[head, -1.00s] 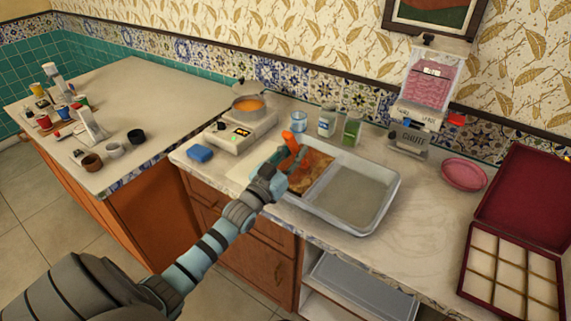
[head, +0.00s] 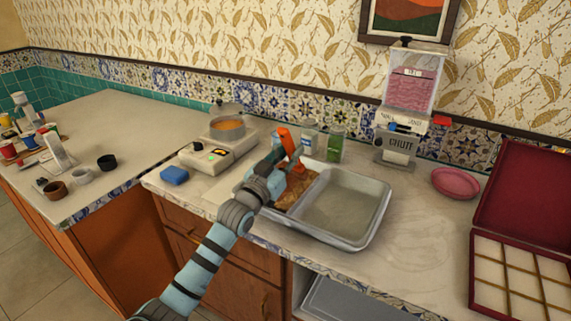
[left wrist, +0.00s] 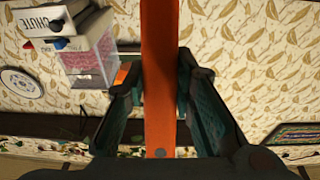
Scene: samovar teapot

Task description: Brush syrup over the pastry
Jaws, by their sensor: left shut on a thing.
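My left gripper (head: 279,163) is over the left part of a metal tray (head: 362,226), shut on the orange handle of a brush (head: 291,150). In the left wrist view the orange handle (left wrist: 158,70) runs between the two fingers. The brush's tip is not clear to see. The brown pastry (head: 286,198) lies in the left part of the tray, partly hidden by my arm and gripper. A pot of orange syrup (head: 228,126) sits on a burner behind and left of the tray. My right gripper is not in view.
A blue sponge (head: 174,175) lies left of the tray. Two jars, one with a green filling (head: 335,148), stand behind it. A dispenser (head: 406,105), a pink plate (head: 456,182) and an open red box (head: 520,275) are to the right. Counter between tray and box is clear.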

